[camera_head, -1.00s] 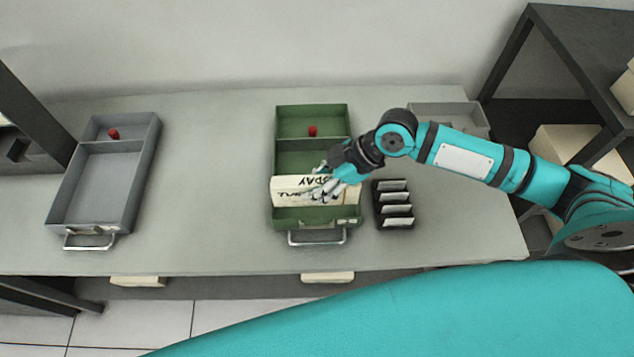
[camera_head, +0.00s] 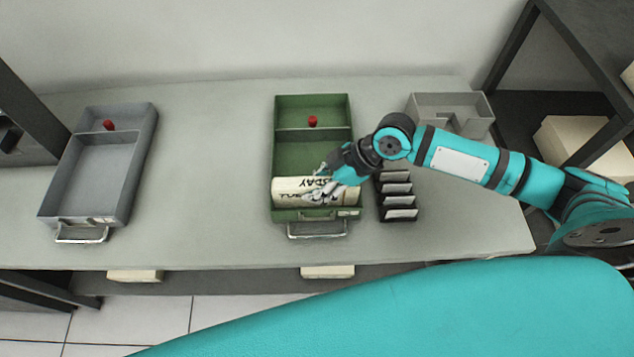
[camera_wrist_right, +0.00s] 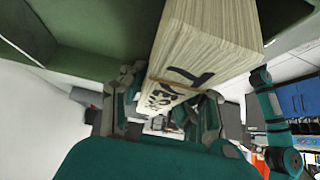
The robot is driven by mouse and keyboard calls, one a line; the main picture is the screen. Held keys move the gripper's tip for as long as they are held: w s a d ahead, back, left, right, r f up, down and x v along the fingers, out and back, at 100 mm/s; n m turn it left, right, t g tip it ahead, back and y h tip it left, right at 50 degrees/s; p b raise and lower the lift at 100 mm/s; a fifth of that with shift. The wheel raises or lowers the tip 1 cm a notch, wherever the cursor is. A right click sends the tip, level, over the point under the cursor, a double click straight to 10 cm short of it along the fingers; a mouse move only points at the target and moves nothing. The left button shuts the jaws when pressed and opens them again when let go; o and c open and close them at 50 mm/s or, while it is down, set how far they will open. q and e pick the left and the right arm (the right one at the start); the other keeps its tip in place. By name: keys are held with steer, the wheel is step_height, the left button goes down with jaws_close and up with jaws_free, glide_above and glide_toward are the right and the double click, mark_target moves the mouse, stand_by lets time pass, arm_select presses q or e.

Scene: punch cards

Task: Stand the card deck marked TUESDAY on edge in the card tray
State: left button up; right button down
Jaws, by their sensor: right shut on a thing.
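Whether the deck touches the tray floor cannot be told. My left gripper is not in view.
A grey tray (camera_head: 104,180) with a red knob (camera_head: 108,125) stands at the left. A black rack (camera_head: 397,214) with several card packs stands close to the right of the green tray. A grey open box (camera_head: 451,104) is behind my right arm. The table between the trays is clear.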

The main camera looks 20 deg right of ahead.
steer(key=c, duration=0.9)
jaws_free()
steer(key=shift+f, duration=0.1)
steer(key=v, duration=1.2)
